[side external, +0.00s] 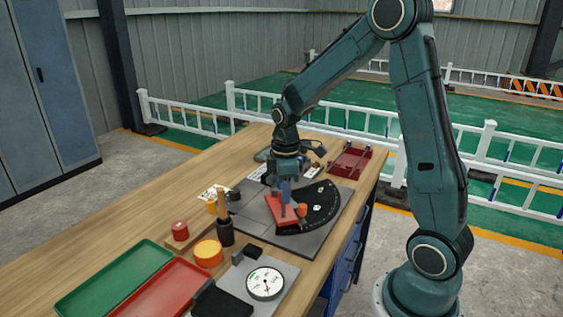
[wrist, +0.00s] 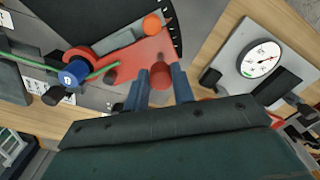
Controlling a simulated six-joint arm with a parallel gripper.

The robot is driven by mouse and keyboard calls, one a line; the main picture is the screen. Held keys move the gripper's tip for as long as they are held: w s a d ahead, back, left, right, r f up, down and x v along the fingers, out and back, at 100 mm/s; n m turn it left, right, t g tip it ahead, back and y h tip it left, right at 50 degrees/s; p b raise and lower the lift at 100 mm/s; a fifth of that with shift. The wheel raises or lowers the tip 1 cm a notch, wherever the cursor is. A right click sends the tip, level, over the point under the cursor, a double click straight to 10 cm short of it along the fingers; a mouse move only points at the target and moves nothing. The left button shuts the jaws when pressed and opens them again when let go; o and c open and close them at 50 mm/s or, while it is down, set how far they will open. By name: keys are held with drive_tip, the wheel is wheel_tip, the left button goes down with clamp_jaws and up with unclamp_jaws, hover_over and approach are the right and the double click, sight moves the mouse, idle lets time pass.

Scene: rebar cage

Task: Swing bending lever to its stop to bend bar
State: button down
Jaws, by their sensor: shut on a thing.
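The bending lever (side external: 281,208) is a red arm on a grey bending plate (side external: 300,243), beside a black quarter-round scale (side external: 322,203). In the wrist view the lever (wrist: 148,52) is a flat red plate with an orange knob (wrist: 152,25) near its end. My gripper (side external: 286,208) points down over the lever. In the wrist view its two blue fingers (wrist: 163,80) are shut on the lever's upright red handle (wrist: 160,73). A thin green bar (wrist: 104,68) runs past a blue-topped round part (wrist: 74,73) to the lever. The bar is hidden from the side.
A dial gauge (side external: 265,283) on a grey plate stands at the bench front, near green (side external: 115,278) and red (side external: 160,295) trays. An orange roll (side external: 208,253) and a dark holder with a wooden handle (side external: 225,233) stand left of the bending plate. A dark red bin (side external: 351,160) is behind.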

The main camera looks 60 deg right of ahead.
drive_tip(key=shift+s+d+f, duration=0.1)
drive_tip(key=shift+s+d, duration=0.2)
drive_tip(key=shift+s, duration=0.2)
drive_tip(key=c, duration=1.2)
unclamp_jaws()
drive_tip(key=shift+w, duration=0.1)
drive_tip(key=shift+a, duration=0.1)
drive_tip(key=shift+w+r, duration=0.1)
drive_tip(key=shift+r, duration=0.55)
wheel_tip(320, 180, up, 13)
drive_tip(key=shift+f, duration=0.15)
